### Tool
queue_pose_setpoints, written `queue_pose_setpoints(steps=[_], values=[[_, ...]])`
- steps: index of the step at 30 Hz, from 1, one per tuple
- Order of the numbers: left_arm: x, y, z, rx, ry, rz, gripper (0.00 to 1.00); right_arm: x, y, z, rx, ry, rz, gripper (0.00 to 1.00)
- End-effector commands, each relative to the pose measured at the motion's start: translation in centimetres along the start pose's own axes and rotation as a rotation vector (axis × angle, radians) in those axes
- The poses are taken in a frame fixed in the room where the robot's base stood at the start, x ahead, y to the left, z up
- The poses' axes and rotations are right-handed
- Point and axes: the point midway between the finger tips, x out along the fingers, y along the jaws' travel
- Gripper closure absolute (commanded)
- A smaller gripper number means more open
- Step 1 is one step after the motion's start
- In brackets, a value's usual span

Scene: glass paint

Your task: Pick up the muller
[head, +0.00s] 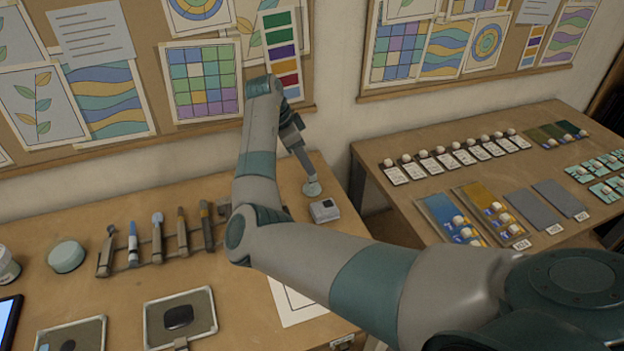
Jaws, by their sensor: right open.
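My right gripper (304,158) is at the end of my right arm, over the back right of the near table. It is seen small and from the side, and it is open. Just below its fingertips is a small pale grey-green piece with a round, flat foot (312,189), which looks like the muller. Its upper part meets the gripper in the picture, and I cannot tell whether they touch. My left gripper is not in view.
A small grey-white block (324,210) sits just in front of the round foot. A rack of upright tools (157,240) stands left of my arm. Framed trays (210,322) lie in front. A second table (372,160) with samples stands at right; pinboards line the wall.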

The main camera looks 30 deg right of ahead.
Motion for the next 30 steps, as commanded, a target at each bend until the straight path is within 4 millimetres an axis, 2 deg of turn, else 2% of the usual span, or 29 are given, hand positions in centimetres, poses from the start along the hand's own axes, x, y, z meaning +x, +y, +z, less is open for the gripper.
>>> queue_pose_setpoints(steps=[1, 6, 20, 30], values=[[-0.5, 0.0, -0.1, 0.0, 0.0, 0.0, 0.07, 0.4, 0.1, -0.1, -0.001, 0.001, 0.003, 0.59], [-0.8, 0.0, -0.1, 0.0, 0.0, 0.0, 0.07, 1.6, 0.0, 0.0, 0.0, 0.0, 0.0, 0.59], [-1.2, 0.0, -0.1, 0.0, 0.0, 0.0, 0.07, 2.0, -0.1, 0.0, -0.001, 0.0, 0.0, 0.59], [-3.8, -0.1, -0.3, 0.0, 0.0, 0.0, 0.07, 5.4, -0.3, 0.2, -0.001, 0.001, 0.002, 0.59]])
